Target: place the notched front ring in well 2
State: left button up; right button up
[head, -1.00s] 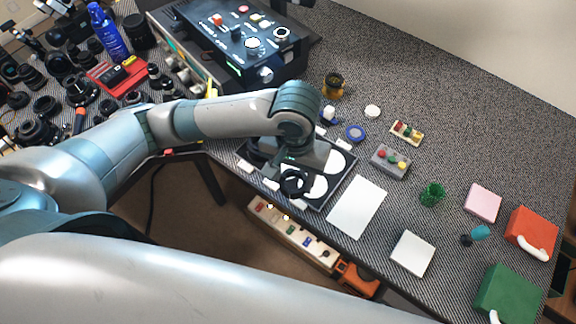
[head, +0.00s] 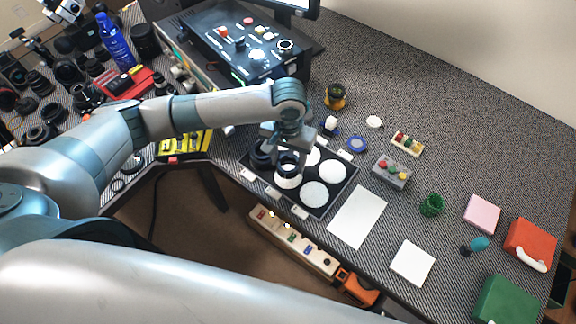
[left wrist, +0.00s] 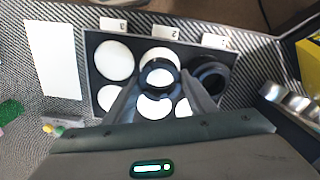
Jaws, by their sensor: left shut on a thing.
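The notched front ring (head: 287,158) is a black ring held in my left gripper (head: 287,152). In the left wrist view the ring (left wrist: 146,76) sits between the two fingers of the left gripper (left wrist: 160,80), with white showing through its hole. It overlaps the white disc of well 2 (left wrist: 158,54), beside the label marked 2 (left wrist: 165,33). I cannot tell whether the ring touches the well floor. The wells are in a dark tray (head: 335,201). A black lens part (left wrist: 212,73) fills the well by the rightmost label. My right gripper is out of view.
The other visible wells show bare white discs. A white sheet (head: 357,217) lies right of the tray, and a grey block with coloured knobs (head: 391,173) stands behind it. A control box (head: 235,45) stands at the back. The tray is near the table's front edge.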

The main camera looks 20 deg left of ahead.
pick_arm(q)
jog(key=shift+f, duration=0.1)
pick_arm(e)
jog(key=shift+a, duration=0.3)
pick_arm(q)
jog(key=shift+f, duration=0.2)
jog(key=shift+f+p, duration=0.55)
jog(key=shift+f, duration=1.2)
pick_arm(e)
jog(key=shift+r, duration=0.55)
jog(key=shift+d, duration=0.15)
pick_arm(q)
jog(key=o, duration=1.1)
jog(key=shift+f, duration=0.1)
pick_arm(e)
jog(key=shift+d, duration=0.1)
